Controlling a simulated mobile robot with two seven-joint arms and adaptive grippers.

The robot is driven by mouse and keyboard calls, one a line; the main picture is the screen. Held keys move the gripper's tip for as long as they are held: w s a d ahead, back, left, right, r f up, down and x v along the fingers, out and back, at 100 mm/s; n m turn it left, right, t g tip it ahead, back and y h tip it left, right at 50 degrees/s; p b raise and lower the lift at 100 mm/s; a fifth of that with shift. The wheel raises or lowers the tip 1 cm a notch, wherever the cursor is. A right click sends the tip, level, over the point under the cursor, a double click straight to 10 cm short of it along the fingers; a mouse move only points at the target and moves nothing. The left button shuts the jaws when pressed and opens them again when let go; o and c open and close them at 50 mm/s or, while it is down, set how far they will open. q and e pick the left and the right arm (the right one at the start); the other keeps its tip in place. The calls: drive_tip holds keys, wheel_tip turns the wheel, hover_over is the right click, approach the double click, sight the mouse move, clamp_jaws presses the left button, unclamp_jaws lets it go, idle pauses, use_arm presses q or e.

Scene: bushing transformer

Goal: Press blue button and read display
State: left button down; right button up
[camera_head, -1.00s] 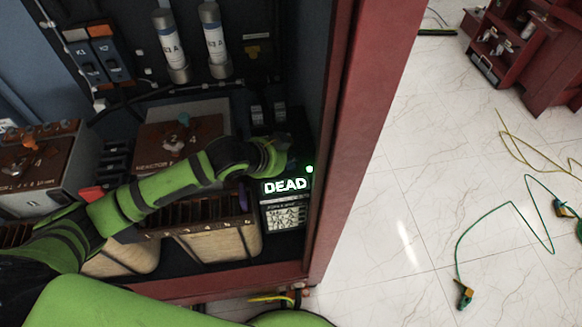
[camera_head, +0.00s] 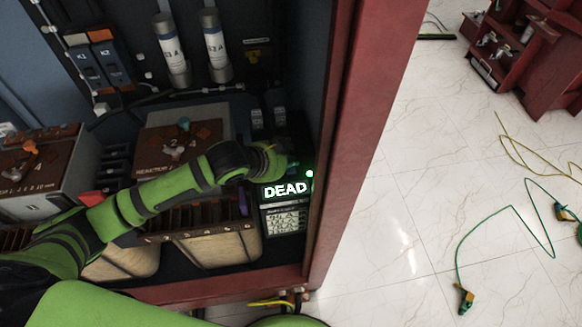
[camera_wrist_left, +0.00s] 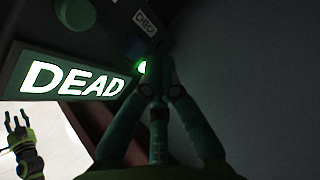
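The display (camera_head: 285,189) reads "DEAD" in bright letters on a dark box inside the cabinet, with a lit green lamp (camera_head: 309,174) at its upper right. The display also shows large in the left wrist view (camera_wrist_left: 75,82). My left gripper (camera_head: 274,158) is just above the display. In the wrist view its fingers (camera_wrist_left: 156,82) come together at the tips, with nothing seen between them. A dark greenish round button (camera_wrist_left: 76,14) and a "CHECK" label (camera_wrist_left: 146,24) are above. My right gripper (camera_wrist_left: 18,126) is open, away at lower left.
The red cabinet post (camera_head: 355,150) stands close right of the display. Left of it are a reactor block (camera_head: 165,140) and wooden-looking coils (camera_head: 225,245). Tubes (camera_head: 217,45) stand behind. Cables (camera_head: 500,215) lie on the tiled floor at right, otherwise mostly clear.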

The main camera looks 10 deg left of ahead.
sight(290, 172)
idle(0.4)
use_arm(q)
drive_tip(key=shift+f, duration=0.4)
drive_tip(key=shift+f, duration=0.5)
idle(0.7)
drive_tip(key=shift+r+p, duration=0.9)
drive_tip(key=shift+p, duration=0.2)
drive_tip(key=shift+r, duration=0.1)
wheel_tip(290, 172, up, 5)
drive_tip(key=p, duration=0.5)
drive_tip(key=shift+p, duration=0.4)
